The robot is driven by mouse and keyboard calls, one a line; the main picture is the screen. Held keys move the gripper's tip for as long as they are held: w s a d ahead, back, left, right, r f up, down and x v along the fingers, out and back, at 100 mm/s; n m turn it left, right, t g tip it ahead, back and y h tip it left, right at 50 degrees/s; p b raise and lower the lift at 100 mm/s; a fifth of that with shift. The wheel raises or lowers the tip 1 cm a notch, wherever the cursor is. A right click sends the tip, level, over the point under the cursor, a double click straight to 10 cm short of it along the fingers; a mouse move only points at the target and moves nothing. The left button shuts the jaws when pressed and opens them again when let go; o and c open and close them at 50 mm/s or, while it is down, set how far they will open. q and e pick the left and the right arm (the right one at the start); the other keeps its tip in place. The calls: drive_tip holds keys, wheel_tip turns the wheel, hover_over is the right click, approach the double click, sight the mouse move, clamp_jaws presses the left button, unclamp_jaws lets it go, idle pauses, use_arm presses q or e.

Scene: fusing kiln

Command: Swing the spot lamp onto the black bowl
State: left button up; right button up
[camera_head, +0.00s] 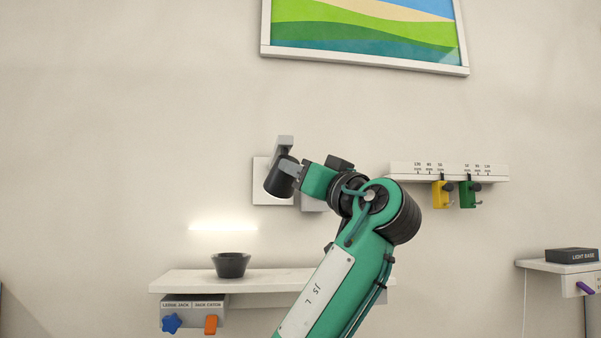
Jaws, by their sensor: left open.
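The spot lamp (277,184) is a dark cylindrical head under a grey bracket on a pale wall plate, left of the picture's middle. Its head hangs tilted. The black bowl (231,265) stands upright on a white wall shelf (255,282), below and to the left of the lamp. My left gripper (289,169) is open at the lamp head, with a grey finger overlapping its right side. I cannot tell whether it touches the head. The far finger is hidden. My right gripper is not in view.
A bright strip (223,228) glows on the wall above the bowl. A labelled box (193,310) with blue and orange knobs hangs under the shelf. A marked rail (448,171) with yellow and green hooks is to the right.

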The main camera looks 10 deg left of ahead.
use_arm(q)
drive_tip(key=b+v, duration=0.5)
drive_tip(key=v, duration=0.8)
drive_tip(key=shift+d, duration=0.2)
drive_tip(key=shift+s+f, duration=0.1)
drive_tip(key=shift+s, duration=0.05)
drive_tip(key=shift+c, duration=0.4)
